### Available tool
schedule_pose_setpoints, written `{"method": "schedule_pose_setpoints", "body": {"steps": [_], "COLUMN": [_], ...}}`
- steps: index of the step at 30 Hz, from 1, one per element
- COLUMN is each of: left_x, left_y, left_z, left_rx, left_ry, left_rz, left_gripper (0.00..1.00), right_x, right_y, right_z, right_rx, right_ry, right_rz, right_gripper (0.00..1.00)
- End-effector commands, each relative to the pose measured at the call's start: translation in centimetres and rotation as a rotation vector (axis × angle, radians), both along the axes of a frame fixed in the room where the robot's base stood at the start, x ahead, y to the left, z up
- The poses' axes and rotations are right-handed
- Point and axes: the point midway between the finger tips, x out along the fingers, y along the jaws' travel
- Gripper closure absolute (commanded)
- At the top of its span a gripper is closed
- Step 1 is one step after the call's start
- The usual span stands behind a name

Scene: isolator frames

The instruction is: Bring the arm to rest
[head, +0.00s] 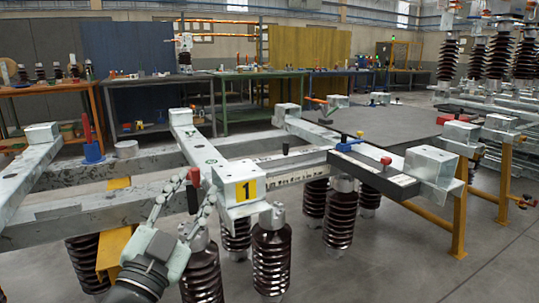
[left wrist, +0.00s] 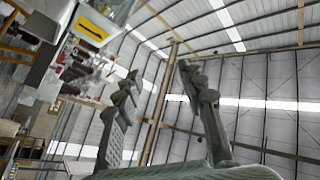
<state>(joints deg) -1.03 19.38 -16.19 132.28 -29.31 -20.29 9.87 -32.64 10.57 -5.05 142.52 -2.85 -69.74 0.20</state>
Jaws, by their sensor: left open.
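My left gripper (head: 194,190) comes in from the bottom left of the head view, fingers pointing up. Its two fingers are spread apart with nothing between them. It shows in front of the near isolator frame (head: 80,205), just left of the metal block with the yellow number 1 plate (head: 246,190). A red handle (head: 194,177) shows close to the fingertips; I cannot tell the gap in depth. In the left wrist view the open fingers (left wrist: 158,74) point up towards the roof, and the yellow plate (left wrist: 91,31) shows at upper left. My right gripper is not in view.
Brown ribbed insulators (head: 271,262) stand under the frame near the gripper. A black and white bar (head: 372,174) lies across the frame at right. Yellow posts (head: 459,222) stand at right. Workbenches (head: 160,82) line the back. Bare floor shows at bottom right.

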Motion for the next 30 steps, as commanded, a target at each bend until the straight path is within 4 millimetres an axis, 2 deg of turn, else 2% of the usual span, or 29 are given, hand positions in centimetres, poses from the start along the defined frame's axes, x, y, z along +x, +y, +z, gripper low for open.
{"method": "schedule_pose_setpoints", "body": {"steps": [1,3,6,9,12,15,23,26,30], "left_x": [-0.3,-1.3,-3.7,-6.6,-9.4,-12.1,-18.5,-18.8,-20.0], "left_y": [1.7,3.7,5.8,6.9,7.5,7.9,8.1,9.1,10.6], "left_z": [-3.8,-8.7,-15.2,-20.1,-23.7,-26.4,-31.2,-33.2,-36.9], "left_rx": [-0.051,-0.102,-0.157,-0.189,-0.208,-0.222,-0.242,-0.228,-0.212], "left_ry": [0.134,0.310,0.545,0.730,0.877,0.998,1.248,1.325,1.432], "left_rz": [0.052,0.118,0.191,0.240,0.271,0.293,0.324,0.363,0.420], "left_gripper": [0.60,0.60,0.60,0.60,0.60,0.60,0.60,0.60,0.60], "right_x": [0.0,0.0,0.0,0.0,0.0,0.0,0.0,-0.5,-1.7], "right_y": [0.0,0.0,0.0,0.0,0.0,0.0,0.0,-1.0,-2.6], "right_z": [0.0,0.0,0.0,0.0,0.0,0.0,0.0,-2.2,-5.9], "right_rx": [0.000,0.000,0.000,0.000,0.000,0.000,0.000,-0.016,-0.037], "right_ry": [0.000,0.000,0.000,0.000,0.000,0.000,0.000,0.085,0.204], "right_rz": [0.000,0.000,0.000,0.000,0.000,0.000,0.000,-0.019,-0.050], "right_gripper": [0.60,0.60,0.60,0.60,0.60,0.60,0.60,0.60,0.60]}}
